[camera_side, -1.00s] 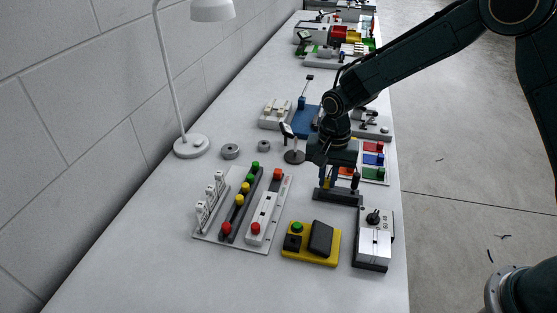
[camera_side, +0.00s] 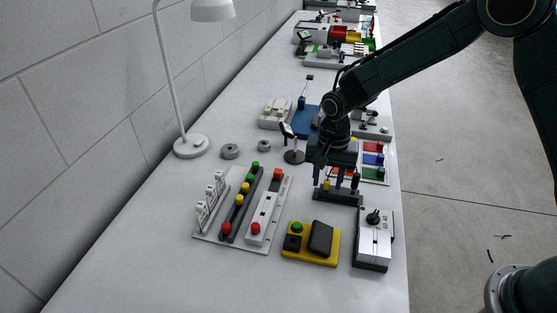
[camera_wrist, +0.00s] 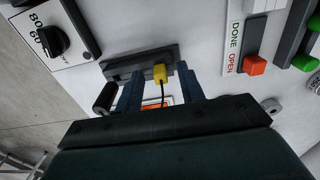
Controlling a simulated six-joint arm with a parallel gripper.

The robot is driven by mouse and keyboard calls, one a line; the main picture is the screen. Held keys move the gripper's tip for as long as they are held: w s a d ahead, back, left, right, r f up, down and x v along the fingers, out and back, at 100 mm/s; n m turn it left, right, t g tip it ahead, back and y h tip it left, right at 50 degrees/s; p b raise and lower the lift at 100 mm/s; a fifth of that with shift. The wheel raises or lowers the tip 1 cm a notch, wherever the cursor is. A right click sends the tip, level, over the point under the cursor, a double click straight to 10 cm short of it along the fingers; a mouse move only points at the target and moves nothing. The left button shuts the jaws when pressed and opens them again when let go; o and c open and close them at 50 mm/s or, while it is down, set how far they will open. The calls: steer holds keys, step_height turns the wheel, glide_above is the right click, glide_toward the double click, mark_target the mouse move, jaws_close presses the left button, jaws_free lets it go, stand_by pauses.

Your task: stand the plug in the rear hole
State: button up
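A yellow plug (camera_side: 326,185) stands in a long dark block (camera_side: 338,197) on the bench. In the wrist view the yellow plug (camera_wrist: 160,73) sits toward the right part of the dark block (camera_wrist: 118,66), with a thin dark cable running from it. My gripper (camera_side: 336,178) is above the block. In the wrist view its two dark blue fingers (camera_wrist: 159,82) are spread apart on both sides of the plug, with gaps, so it is open. A black cylinder (camera_side: 356,182) is at the block's other end. I cannot make out the holes.
A white box with a dial (camera_side: 374,238) and a yellow base with a black rocker (camera_side: 320,238) stand in front. A panel of coloured buttons (camera_side: 240,210) lies to the left. Bare bench lies at front left.

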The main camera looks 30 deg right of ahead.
step_height(320, 180, up, 14)
stand_by(0.9)
stand_by(0.5)
steer(key=s+d+r+n+t, duration=0.35)
steer(key=s+d+r, duration=0.35)
steer(key=s+r, duration=0.45)
steer(key=s+d+f+n+t, duration=0.1)
steer(key=s+n, duration=0.1)
steer(key=s, duration=0.6)
steer(key=s+d+f+n+t, duration=0.1)
steer(key=s+d+n, duration=0.1)
steer(key=s, duration=0.6)
steer(key=shift+d+n, duration=0.25)
steer(key=shift+n, duration=0.5)
